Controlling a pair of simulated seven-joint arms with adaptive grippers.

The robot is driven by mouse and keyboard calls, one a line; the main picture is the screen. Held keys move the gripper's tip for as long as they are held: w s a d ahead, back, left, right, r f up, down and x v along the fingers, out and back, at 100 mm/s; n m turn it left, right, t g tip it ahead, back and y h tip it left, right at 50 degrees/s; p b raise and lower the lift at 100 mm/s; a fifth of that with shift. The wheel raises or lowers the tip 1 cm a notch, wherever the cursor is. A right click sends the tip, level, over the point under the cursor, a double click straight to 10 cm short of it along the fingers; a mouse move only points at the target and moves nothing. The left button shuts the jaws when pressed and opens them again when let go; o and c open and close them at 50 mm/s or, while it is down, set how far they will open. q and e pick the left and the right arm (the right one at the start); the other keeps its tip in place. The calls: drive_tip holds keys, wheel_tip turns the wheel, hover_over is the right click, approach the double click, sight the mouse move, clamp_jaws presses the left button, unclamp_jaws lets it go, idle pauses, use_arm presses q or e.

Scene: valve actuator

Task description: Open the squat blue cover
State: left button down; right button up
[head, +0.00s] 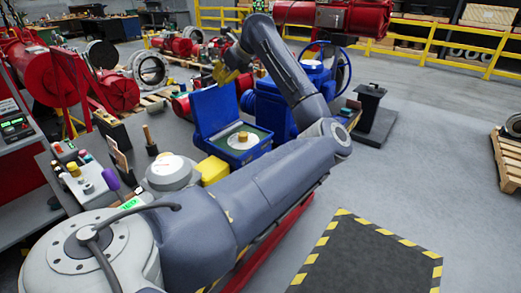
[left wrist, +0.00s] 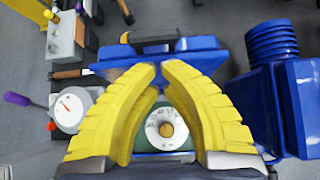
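The squat blue cover (head: 215,108) stands raised, tilted up at the back of its blue box. The box lies open, showing a green face and a white round dial (head: 242,140) with a yellowish centre. My left gripper (head: 222,74), with yellow fingers, is above the cover's upper edge. Whether a finger touches the cover I cannot tell. My right gripper is not in view.
A blue valve body (left wrist: 292,100) stands close to the right of the box, with a blue handwheel (head: 328,66) behind. A yellow block (head: 212,169), a grey round gauge (left wrist: 70,108) and a button box (head: 87,183) are at the left. Open floor lies right.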

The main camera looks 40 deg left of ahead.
use_arm(q)
drive_tip(key=shift+s+a+h, duration=0.15)
drive_tip(key=shift+a+h, duration=0.65)
drive_tip(key=shift+a, duration=0.6)
drive_tip(key=shift+r, duration=0.1)
